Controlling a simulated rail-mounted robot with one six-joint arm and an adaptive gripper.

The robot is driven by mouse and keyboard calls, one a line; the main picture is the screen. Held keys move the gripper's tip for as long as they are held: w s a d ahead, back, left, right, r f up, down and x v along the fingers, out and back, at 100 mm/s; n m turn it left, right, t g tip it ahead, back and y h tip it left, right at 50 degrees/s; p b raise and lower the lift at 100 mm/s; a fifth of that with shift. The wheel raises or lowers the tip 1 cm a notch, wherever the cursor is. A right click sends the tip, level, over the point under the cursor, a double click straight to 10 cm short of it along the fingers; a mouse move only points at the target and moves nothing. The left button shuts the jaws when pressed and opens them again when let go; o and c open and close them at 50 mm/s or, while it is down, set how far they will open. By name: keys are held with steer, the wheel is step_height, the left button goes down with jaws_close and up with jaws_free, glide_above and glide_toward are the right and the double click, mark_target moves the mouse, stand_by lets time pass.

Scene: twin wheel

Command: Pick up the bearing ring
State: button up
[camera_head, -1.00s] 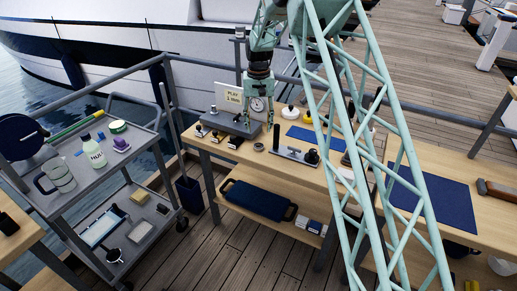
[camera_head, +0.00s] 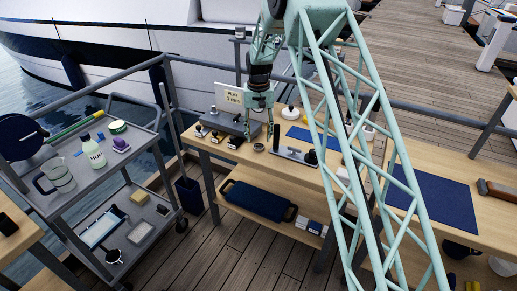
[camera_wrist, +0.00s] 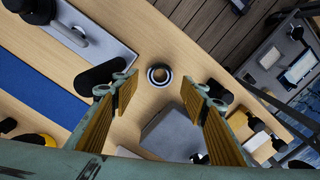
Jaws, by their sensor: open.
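In the wrist view the ring shows between and beyond the fingertips, apart from both. In the head view my gripper (camera_head: 259,137) hangs just above and behind the ring.
A grey block fixture (camera_wrist: 175,132) stands close to the ring on one side. A grey plate with black parts (camera_wrist: 100,40) lies on the other side, and a blue mat (camera_wrist: 40,92) beyond it. The bench edge is near the ring; the wood around it is clear.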

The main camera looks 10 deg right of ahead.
steer(key=shift+f+b, duration=0.3)
steer(key=shift+f, duration=2.1)
steer(key=shift+c, duration=0.9)
steer(key=c, duration=0.8)
